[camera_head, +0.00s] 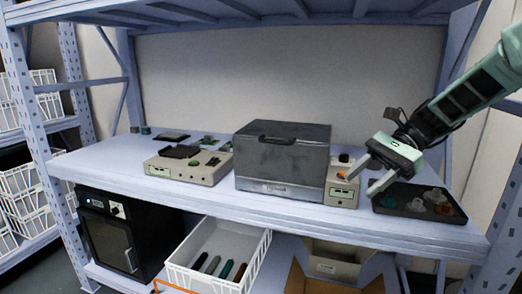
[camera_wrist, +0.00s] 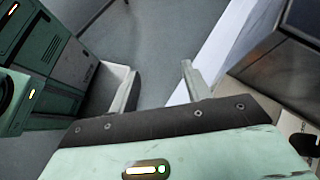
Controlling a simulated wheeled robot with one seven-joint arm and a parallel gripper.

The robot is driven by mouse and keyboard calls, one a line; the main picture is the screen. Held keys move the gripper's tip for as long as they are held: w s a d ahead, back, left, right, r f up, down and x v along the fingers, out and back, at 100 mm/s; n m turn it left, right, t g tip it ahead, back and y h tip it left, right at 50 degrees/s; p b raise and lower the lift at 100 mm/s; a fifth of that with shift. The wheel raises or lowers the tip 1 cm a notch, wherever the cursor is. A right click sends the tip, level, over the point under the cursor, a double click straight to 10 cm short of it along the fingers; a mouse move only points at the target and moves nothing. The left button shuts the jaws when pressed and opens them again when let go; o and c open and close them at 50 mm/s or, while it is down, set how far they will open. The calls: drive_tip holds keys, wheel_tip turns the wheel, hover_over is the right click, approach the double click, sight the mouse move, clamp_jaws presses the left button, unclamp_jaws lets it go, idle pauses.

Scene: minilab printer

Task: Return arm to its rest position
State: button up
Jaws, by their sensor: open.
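My gripper (camera_head: 362,178) is at the right side of the shelf in the head view, in front of the dark tray and the right end of the printer. Its two fingers are apart with nothing between them. In the wrist view my gripper (camera_wrist: 155,80) is also open and empty, with the grey floor beyond the fingers and the pale shelf edge (camera_wrist: 207,68) to their right. My arm comes in from the upper right of the head view.
A dark-lidded printer (camera_head: 282,160) stands mid-shelf, with a beige device (camera_head: 188,168) to its left. A black tray (camera_head: 395,207) with small pieces lies at the right. Below are a white basket (camera_head: 212,244), a black cabinet (camera_head: 112,232) and an open cardboard box (camera_head: 335,268).

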drive_tip(key=s+a+f+n+h, duration=0.25)
drive_tip(key=s+a+n, duration=0.2)
drive_tip(key=s, duration=0.35)
drive_tip(key=s+a+f+n+h, duration=0.2)
drive_tip(key=s+a+n+h, duration=0.25)
drive_tip(key=s, duration=0.35)
drive_tip(key=s+d+f+n+t+h, duration=0.1)
drive_tip(key=s+f+n+t+h, duration=0.3)
drive_tip(key=s+n, duration=0.8)
wheel_tip(320, 180, up, 24)
drive_tip(key=y+p, duration=0.1)
drive_tip(key=p, duration=2.3)
drive_tip(key=shift+s+m+g+p, duration=0.25)
drive_tip(key=shift+m+g+p, duration=0.1)
drive_tip(key=shift+m+g, duration=0.05)
drive_tip(key=shift+d, duration=0.1)
